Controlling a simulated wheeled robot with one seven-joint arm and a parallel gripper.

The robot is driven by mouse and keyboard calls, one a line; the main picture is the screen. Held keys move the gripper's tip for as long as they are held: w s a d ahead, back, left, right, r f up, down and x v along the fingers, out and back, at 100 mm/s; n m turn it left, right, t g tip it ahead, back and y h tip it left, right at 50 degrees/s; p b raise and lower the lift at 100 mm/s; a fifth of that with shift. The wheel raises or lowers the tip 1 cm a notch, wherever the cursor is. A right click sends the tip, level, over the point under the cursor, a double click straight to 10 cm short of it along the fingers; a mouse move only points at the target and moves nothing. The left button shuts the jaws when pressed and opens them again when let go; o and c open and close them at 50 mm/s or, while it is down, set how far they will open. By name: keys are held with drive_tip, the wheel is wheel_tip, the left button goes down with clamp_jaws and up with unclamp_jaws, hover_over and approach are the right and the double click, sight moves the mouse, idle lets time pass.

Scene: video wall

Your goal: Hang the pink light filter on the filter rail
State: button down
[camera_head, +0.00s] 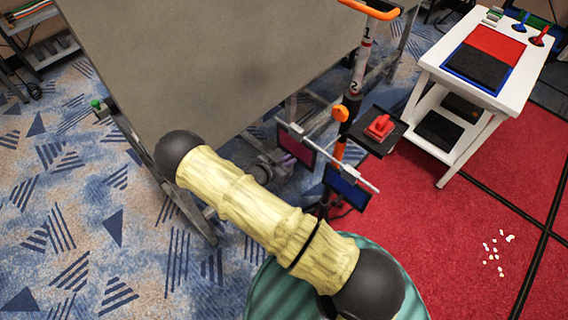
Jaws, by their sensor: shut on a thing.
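The pink light filter (296,147) is a small dark-framed panel at the left end of the filter rail (350,172), a thin pale bar on a stand. My gripper (284,160), small and grey, is partly hidden behind my arm and is shut on the pink filter at its lower left. The filter's top edge is close to the rail; I cannot tell whether it touches or hooks over it. A blue filter (346,187) hangs from the rail further right.
A black tray with a red object (380,127) is beside the stand. A white cart (487,80) stands at the right. White bits (494,250) lie on the red carpet.

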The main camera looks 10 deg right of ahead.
drive_tip(key=shift+w+d+f+b, duration=0.1)
drive_tip(key=shift+w+f+b, duration=0.05)
drive_tip(key=shift+f+b, duration=0.6)
drive_tip(key=c, duration=1.4)
unclamp_jaws()
drive_tip(key=shift+o, duration=0.2)
drive_tip(key=b+v, duration=0.1)
drive_tip(key=v, duration=1.6)
drive_tip(key=shift+a+b, duration=0.2)
drive_tip(key=shift+b, duration=0.2)
drive_tip(key=shift+r, duration=0.1)
